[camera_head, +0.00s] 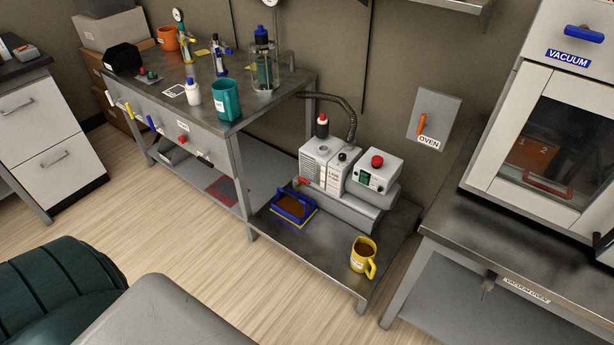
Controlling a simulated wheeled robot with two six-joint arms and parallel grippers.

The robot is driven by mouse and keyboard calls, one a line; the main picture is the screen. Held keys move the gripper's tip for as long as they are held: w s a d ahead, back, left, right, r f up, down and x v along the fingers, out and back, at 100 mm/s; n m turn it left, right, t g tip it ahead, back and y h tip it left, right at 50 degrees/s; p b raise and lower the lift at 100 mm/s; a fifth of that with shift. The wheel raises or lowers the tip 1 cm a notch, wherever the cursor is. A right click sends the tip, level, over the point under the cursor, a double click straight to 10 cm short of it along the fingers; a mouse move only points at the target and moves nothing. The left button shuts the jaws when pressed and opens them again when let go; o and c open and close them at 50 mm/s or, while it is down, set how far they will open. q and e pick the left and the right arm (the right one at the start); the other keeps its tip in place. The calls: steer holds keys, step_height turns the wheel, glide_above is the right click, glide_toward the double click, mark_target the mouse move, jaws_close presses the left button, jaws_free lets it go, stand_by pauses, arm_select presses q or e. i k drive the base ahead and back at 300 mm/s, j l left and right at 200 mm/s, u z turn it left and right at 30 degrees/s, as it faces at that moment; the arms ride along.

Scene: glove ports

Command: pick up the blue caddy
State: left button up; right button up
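The blue caddy (283,214) sits on the low metal platform (327,257) near its left end, in front of the white pump unit. It is an open tray with a blue rim and handle and a brown inside. A yellow outline shows on the platform around its lower edge. Neither of my grippers is in the head view, and nothing is seen touching the caddy.
A yellow mug (359,262) stands on the platform's front right. The pump unit (327,165) and a box with a red button (375,172) stand behind. A workbench (293,82) rises at left, a vacuum oven bench (478,250) at right. The wood floor (205,270) in front is clear.

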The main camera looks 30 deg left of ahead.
mark_target(294, 207)
steer(key=u, duration=1.15)
steer(key=i+z, duration=0.15)
steer(key=z, duration=0.25)
steer(key=i+l+z, duration=0.1)
steer(key=z, duration=0.25)
steer(key=i+z, duration=0.15)
steer(key=z, duration=0.25)
